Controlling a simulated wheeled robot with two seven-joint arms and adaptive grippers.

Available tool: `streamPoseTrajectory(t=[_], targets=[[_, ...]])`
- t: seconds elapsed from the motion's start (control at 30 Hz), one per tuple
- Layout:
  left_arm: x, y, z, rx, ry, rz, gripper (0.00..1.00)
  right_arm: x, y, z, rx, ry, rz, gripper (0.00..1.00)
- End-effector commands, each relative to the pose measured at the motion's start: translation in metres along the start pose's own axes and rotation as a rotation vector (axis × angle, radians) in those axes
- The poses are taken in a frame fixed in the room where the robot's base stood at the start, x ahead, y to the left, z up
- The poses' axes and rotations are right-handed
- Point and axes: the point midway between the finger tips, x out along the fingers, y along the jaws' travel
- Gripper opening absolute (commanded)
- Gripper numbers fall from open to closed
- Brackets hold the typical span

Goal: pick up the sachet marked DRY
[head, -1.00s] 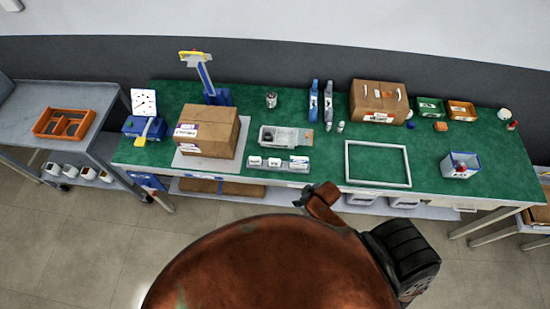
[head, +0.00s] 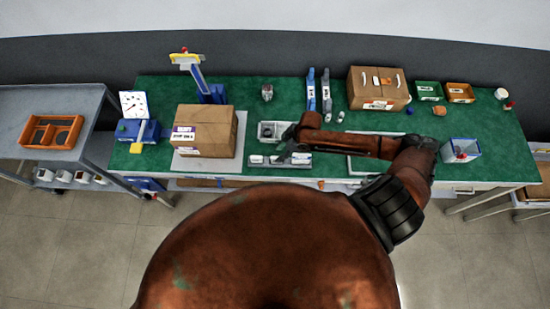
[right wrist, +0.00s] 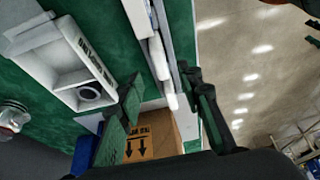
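No marking that reads DRY can be made out in either view. A low grey rack (head: 262,162) with several small white packets stands at the bench's front edge, partly hidden by my right gripper. My right gripper (head: 288,147) is above the rack's right half. In the right wrist view its two dark fingers (right wrist: 162,84) are spread, with nothing held between them. My left gripper is not in view.
A grey tray (head: 264,130) lies behind the rack and a cardboard box (head: 204,131) stands to its left. My right forearm covers much of the white frame (head: 362,143). A white-blue bin (head: 462,150) stands at the right. Green bench space (head: 240,92) is clear behind.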

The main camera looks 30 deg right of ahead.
Motion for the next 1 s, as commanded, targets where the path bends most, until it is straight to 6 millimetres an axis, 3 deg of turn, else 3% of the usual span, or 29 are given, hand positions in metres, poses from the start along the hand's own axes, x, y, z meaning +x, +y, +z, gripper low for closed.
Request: streamPoseTrajectory(t=[0.17,0.4,0.7,1.0], targets=[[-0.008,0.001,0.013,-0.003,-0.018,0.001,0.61,0.019,-0.002,0.002,0.005,0.001,0.000,0.33],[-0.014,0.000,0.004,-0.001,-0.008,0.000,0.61,0.051,-0.002,0.003,0.002,0.001,0.001,0.33],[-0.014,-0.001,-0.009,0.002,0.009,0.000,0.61,0.057,-0.002,0.003,-0.002,0.000,0.002,0.33],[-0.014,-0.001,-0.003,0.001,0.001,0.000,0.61,0.057,-0.002,0.002,-0.002,0.000,0.001,0.13]])
